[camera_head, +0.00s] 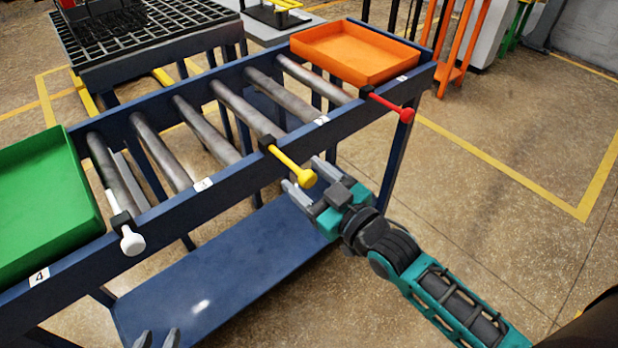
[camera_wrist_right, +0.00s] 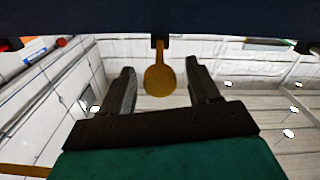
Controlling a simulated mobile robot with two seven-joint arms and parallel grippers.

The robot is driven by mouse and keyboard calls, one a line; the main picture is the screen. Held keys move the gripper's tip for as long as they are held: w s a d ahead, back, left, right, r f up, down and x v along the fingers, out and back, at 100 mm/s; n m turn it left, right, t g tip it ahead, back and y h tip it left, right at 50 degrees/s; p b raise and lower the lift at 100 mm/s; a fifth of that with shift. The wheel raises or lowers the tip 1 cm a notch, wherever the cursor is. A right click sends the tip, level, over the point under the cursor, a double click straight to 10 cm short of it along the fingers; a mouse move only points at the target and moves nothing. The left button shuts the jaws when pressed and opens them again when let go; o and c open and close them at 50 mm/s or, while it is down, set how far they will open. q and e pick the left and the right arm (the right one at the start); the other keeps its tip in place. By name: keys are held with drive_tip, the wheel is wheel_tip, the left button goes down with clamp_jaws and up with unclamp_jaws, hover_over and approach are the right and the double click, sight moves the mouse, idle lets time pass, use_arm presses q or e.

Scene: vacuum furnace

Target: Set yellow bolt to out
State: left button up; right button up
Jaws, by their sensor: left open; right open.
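The yellow bolt (camera_head: 294,165) sticks out from the front rail of the blue roller frame, from a black holder, with its round knob toward me. My right gripper (camera_head: 304,177) is open at the knob. In the right wrist view the yellow bolt (camera_wrist_right: 160,77) hangs down between the two spread fingers of my right gripper (camera_wrist_right: 163,75), with a gap on each side. Only the fingertips of my left gripper (camera_head: 158,340) show at the bottom left edge; they are apart and hold nothing visible.
A white bolt (camera_head: 130,238) and a red bolt (camera_head: 391,106) are on the same blue rail (camera_head: 225,178). A green tray (camera_head: 45,205) and an orange tray (camera_head: 355,50) sit at the frame's ends. A blue lower shelf (camera_head: 220,270) lies below. The floor at right is clear.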

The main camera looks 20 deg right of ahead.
drive_tip(key=v, duration=1.3)
idle(0.4)
wheel_tip(320, 180, down, 17)
drive_tip(key=a+m+g+h, duration=0.2)
drive_tip(key=m+g+h, duration=0.1)
drive_tip(key=g, duration=0.3)
drive_tip(key=shift+s+r+m+h, duration=0.2)
drive_tip(key=shift+s+m+h, duration=0.1)
drive_tip(key=shift+s+h, duration=0.25)
